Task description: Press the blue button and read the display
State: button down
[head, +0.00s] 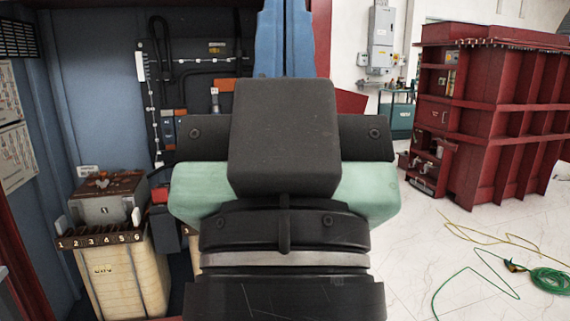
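My gripper (283,138) fills the middle of the head view, seen from behind. A black block, a black cross bar and pale green sides show, with a black and silver wrist below. Its fingers cannot be made out, so I cannot tell whether it is open or shut. I cannot make out a blue button or a display; my gripper and wrist hide the middle of the view. A blue upright shape (285,38) rises behind the top of my gripper, and I cannot tell what it is.
At left, a blue-walled cabinet (95,45) holds cables and tools on a dark panel. A beige bin (125,275) with a numbered strip stands low left, a metal box (108,200) behind it. A large red ribbed tank (500,120) stands right. Green hose (548,281) lies on pale floor.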

notch_tip(320, 180, up, 22)
jog(key=p, duration=1.9)
